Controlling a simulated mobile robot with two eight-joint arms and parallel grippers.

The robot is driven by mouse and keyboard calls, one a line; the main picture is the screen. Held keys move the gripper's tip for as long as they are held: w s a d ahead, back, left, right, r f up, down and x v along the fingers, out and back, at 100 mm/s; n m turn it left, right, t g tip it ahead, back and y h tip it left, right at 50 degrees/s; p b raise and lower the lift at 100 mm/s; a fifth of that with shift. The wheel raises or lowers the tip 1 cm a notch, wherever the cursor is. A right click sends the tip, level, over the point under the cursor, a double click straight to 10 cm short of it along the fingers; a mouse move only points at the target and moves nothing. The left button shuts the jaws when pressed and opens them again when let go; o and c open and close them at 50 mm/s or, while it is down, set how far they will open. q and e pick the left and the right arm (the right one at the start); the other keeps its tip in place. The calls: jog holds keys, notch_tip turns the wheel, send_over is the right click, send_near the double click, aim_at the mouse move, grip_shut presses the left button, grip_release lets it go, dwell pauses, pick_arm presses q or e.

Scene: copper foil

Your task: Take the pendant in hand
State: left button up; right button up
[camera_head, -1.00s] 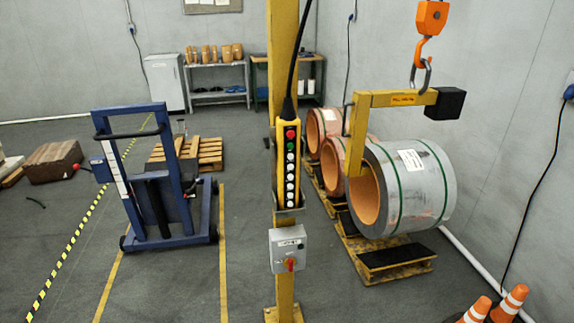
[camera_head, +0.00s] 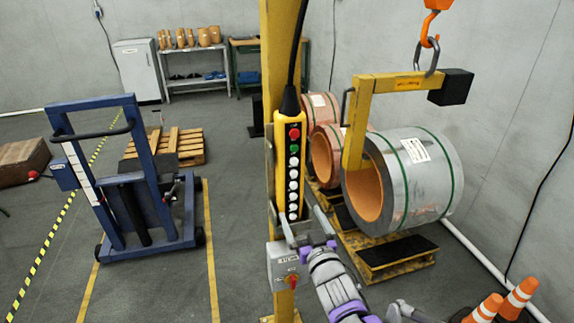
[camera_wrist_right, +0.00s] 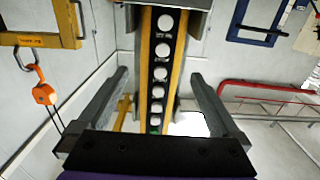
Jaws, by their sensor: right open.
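The pendant (camera_head: 282,150) is a long yellow control box with red, green and white buttons. It hangs upright on its black cable against the yellow post (camera_head: 283,55). In the right wrist view the pendant (camera_wrist_right: 158,75) shows between my fingers, with a gap on each side. My right gripper (camera_head: 303,222) is open and empty at the pendant's lower end; its fingertips in the right wrist view (camera_wrist_right: 160,78) lie either side of the box. I cannot tell whether they reach around it. My left gripper is out of view.
A grey switch box (camera_head: 284,265) with a red knob sits on the post just below. To the right, a yellow C-hook (camera_head: 357,125) hangs by a steel coil (camera_head: 415,185) on a pallet. Orange cones (camera_head: 515,300) stand at lower right. A blue lifter (camera_head: 130,180) is at left.

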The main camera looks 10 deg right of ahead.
aim_at(291, 196)
jog(key=w, duration=0.9)
jog(key=shift+a+p, duration=0.25)
jog(key=shift+p, duration=0.15)
jog(key=shift+s, duration=0.1)
jog(key=shift+c, duration=0.2)
grip_shut()
